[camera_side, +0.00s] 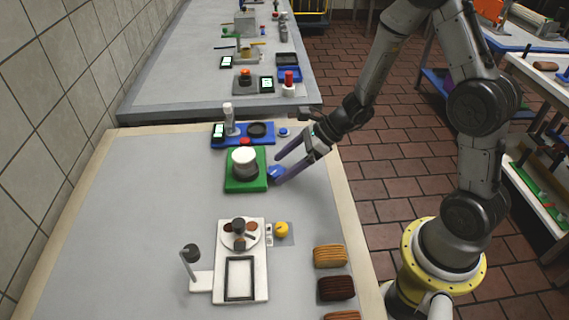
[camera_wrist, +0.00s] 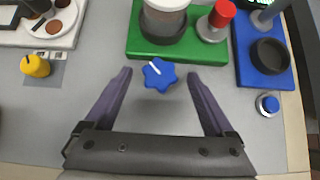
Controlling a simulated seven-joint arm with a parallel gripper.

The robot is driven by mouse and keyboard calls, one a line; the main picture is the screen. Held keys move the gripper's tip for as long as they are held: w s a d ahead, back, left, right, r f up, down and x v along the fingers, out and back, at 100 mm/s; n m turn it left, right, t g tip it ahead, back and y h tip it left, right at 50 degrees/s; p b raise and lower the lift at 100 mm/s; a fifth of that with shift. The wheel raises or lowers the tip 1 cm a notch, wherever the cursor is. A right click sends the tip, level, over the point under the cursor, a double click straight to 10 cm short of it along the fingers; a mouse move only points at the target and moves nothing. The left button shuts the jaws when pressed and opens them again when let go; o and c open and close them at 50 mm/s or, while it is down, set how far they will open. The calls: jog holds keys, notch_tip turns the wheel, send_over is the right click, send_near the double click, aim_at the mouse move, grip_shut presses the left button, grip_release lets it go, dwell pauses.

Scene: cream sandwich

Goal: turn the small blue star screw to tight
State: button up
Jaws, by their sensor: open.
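The small blue star screw (camera_wrist: 159,74) is a lobed knob with a white mark pointing to the upper left in the wrist view. It sits at the edge of the green base (camera_wrist: 205,52), and in the side view it shows at the base's right side (camera_side: 276,172). My gripper (camera_wrist: 157,78) is open, with one purple finger on each side of the screw and a gap between screw and each finger. In the side view my gripper (camera_side: 277,168) reaches in from the right, low over the table. Whether the fingers are level with the screw is hard to tell.
The green base carries a white-topped dark cylinder (camera_side: 244,160) and a red-capped post (camera_wrist: 222,14). A blue base (camera_wrist: 288,72) with a dark cup and a small blue button (camera_wrist: 268,104) stand to the right. A yellow knob (camera_wrist: 35,66) is left. Grey table is clear nearby.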

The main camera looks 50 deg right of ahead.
jog(key=shift+c, duration=0.3)
jog(key=c, duration=1.3)
jog(key=shift+s+a+m, duration=0.1)
jog(key=shift+a+m, duration=0.05)
jog(key=shift+m, duration=0.25)
jog(key=shift+s+a+m+t+h, duration=0.1)
jog(key=shift+a+m+t+h, duration=0.1)
jog(key=shift+m+t+h, duration=0.7)
jog(key=shift+a+m+h, duration=0.15)
jog(key=shift+m+h, duration=0.95)
jog(key=shift+m, duration=0.5)
jog(key=shift+t, duration=0.3)
jog(key=o, duration=1.4)
jog(key=shift+c, duration=0.2)
